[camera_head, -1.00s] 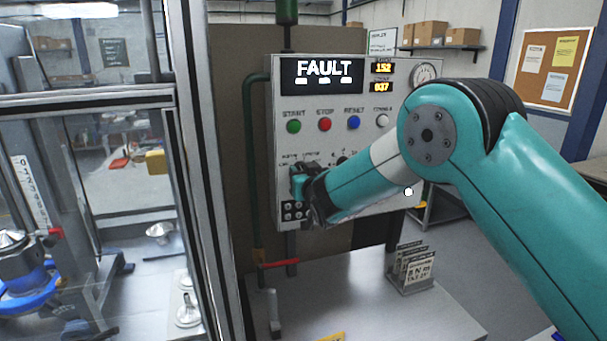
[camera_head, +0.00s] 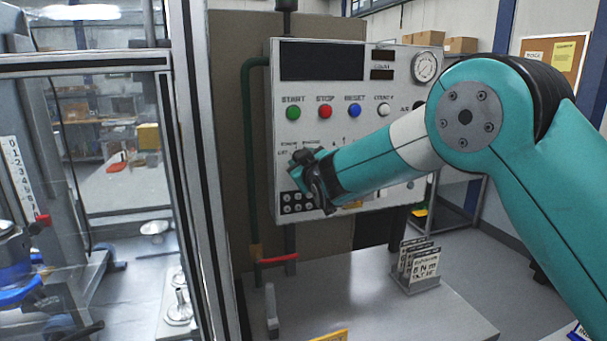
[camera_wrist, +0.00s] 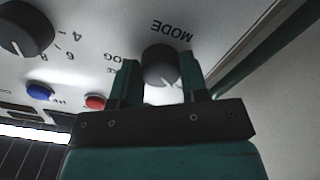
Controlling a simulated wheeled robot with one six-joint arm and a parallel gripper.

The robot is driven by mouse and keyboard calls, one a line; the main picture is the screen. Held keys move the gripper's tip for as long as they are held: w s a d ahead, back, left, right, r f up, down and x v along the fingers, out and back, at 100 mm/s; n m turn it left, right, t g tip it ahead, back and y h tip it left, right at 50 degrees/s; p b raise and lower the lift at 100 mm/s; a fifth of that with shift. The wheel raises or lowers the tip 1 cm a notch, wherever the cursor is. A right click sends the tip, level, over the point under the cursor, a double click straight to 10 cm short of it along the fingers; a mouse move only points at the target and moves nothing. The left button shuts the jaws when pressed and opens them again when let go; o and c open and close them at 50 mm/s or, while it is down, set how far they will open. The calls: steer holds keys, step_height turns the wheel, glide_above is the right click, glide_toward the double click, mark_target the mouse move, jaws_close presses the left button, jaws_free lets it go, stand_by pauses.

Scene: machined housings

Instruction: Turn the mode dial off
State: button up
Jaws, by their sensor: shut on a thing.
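The mode dial (camera_wrist: 160,63) is a dark round knob on the pale control panel, with the MODE lettering upside down beside it in the wrist view. My gripper (camera_wrist: 161,82) has one teal finger on each side of the dial and is shut on it. A white mark shows on the dial's near edge. In the head view my gripper (camera_head: 308,178) is at the panel's lower left and hides the dial. The panel's display (camera_head: 322,61) is dark, and so are the two small readouts beside it.
The buttons (camera_head: 325,112) and a gauge (camera_head: 425,67) sit above my gripper on the panel. Another dark knob (camera_wrist: 25,28) shows in the wrist view. A green pipe (camera_head: 250,165) runs down the panel's left. A card holder (camera_head: 418,268) stands on the bench below.

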steer(key=shift+n+b, duration=0.9)
steer(key=shift+n, duration=0.4)
steer(key=o, duration=0.9)
steer(key=shift+b+v, duration=3.7)
steer(key=shift+v, duration=5.05)
